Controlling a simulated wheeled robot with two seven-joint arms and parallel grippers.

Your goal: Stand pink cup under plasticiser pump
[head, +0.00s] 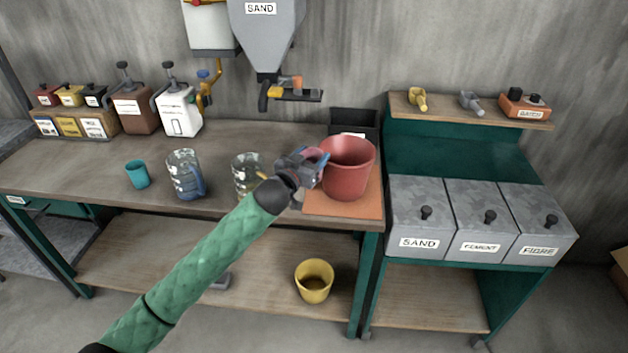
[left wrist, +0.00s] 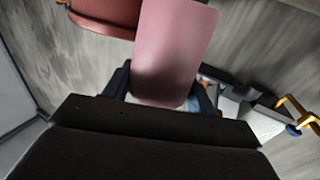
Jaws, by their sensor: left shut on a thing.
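My left gripper (head: 312,164) is shut on the pink cup (left wrist: 172,50), which fills the middle of the left wrist view. In the head view only a small pinkish part of the cup shows at the jaws, in front of the red bucket's left side. Two pump containers, one brown (head: 134,112) and one white (head: 179,112), stand at the back left of the bench, well to the left of the gripper. Their labels are too small to read, so I cannot tell which holds plasticiser. My right gripper is not in view.
The red bucket (head: 347,170) stands on an orange mat (head: 325,205) close beside the gripper. Glass jugs (head: 184,173) (head: 246,172) and a teal cup (head: 137,174) stand on the bench (head: 75,160). The sand hopper (head: 267,35) hangs above. A yellow bucket (head: 314,282) is on the lower shelf.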

